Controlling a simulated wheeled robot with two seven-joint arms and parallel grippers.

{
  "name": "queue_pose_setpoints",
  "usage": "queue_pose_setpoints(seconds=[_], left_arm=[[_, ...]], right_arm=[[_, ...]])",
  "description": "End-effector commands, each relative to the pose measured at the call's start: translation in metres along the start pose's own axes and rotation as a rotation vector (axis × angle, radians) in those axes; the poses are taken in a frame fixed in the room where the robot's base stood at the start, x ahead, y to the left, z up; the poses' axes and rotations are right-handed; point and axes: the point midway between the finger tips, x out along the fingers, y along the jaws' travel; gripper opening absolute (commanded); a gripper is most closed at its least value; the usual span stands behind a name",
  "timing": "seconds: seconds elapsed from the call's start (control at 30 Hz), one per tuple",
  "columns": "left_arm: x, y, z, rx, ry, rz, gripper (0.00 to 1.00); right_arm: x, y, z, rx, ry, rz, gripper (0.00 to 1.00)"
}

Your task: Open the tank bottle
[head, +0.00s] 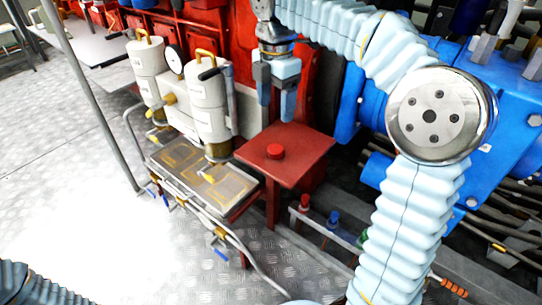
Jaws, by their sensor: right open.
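I cannot tell for sure whether this is the tank bottle. My right gripper (275,107) hangs above and just behind the cap in the picture, fingers pointing down. It is open, with nothing between its fingers, and appears apart from the cap. Only a ribbed part of my left arm shows at the bottom left corner; its gripper is out of view.
Two white canisters with yellow handles, one nearer (208,112) and one farther (146,62), stand left of the tank. A shallow metal tray (232,193) with valves lies before them. Blue machinery (510,120) fills the right. A grey pole (84,88) stands left. Open floor lies front left.

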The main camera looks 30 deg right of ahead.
Motion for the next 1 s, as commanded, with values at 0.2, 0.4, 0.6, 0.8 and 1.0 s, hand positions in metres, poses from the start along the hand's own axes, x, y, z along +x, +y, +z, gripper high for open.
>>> queue_pose_setpoints(seconds=[0.2, 0.4, 0.6, 0.8, 1.0], left_arm=[[0.014, -0.009, -0.002, -0.006, 0.006, -0.006, 0.85], [0.016, -0.012, -0.003, -0.008, 0.008, -0.009, 0.85], [0.026, -0.015, -0.002, -0.008, 0.007, -0.007, 0.85], [0.030, -0.015, -0.002, -0.007, 0.005, -0.005, 0.85], [0.029, -0.015, -0.002, -0.007, 0.005, -0.005, 0.85]], right_arm=[[0.050, -0.001, 0.000, 0.003, 0.000, -0.002, 0.71], [0.069, -0.001, 0.000, 0.004, 0.000, 0.000, 0.71], [0.098, -0.003, -0.003, 0.004, 0.000, -0.002, 0.71], [0.119, -0.003, -0.003, 0.004, 0.000, 0.000, 0.71], [0.120, -0.003, -0.003, 0.004, 0.000, 0.001, 0.71]])
